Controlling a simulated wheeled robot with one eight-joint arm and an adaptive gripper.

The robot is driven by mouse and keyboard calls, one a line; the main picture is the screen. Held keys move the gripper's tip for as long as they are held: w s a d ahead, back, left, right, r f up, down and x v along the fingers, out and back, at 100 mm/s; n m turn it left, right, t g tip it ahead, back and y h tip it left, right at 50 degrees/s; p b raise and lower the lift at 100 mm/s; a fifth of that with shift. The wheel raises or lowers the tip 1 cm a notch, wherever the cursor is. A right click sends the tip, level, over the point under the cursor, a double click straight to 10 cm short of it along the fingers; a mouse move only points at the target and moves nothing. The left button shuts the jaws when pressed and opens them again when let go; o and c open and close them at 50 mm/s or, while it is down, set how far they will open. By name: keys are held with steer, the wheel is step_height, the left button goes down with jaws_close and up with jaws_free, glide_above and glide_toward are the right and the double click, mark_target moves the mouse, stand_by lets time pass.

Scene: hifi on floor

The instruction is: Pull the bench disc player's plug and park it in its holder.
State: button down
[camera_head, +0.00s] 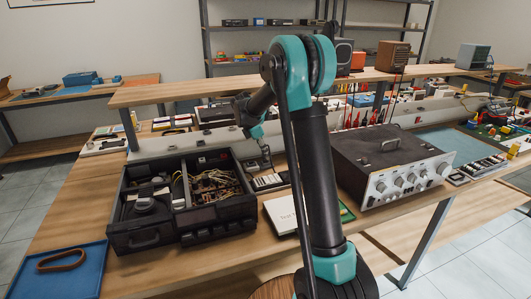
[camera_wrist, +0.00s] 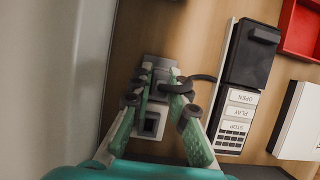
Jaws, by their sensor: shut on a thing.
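My gripper (camera_wrist: 161,80) is shut on a dark grey plug (camera_wrist: 159,91), and a dark cable runs from it to the right. The plug is over a grey fitting (camera_wrist: 153,65); whether it is seated or free I cannot tell. A pale plate with a dark square opening (camera_wrist: 150,125) shows between the fingers. The disc player (camera_wrist: 236,110), with buttons marked OPEN, PLAY and STOP, lies to the right. In the head view my gripper (camera_head: 265,160) is low over the bench behind the player (camera_head: 268,182). I cannot make out which fitting is the holder.
An open black case (camera_head: 180,200) with wiring stands left of the gripper. A silver-fronted amplifier (camera_head: 390,165) stands right of my arm. In the wrist view, a red tray (camera_wrist: 299,30) and a white box (camera_wrist: 300,120) lie right of the player. A pale upright panel (camera_wrist: 60,80) borders the left.

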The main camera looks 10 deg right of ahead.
steer(key=shift+f, duration=0.55)
stand_by(0.6)
steer(key=c, duration=1.4)
jaws_free()
steer(key=shift+o, duration=0.2)
steer(key=w+d+r+v, duration=0.1)
steer(key=d+v, duration=0.1)
steer(key=v, duration=1.4)
steer(key=shift+s+r, duration=0.15)
steer(key=shift+s, duration=0.25)
steer(key=shift+a, duration=0.15)
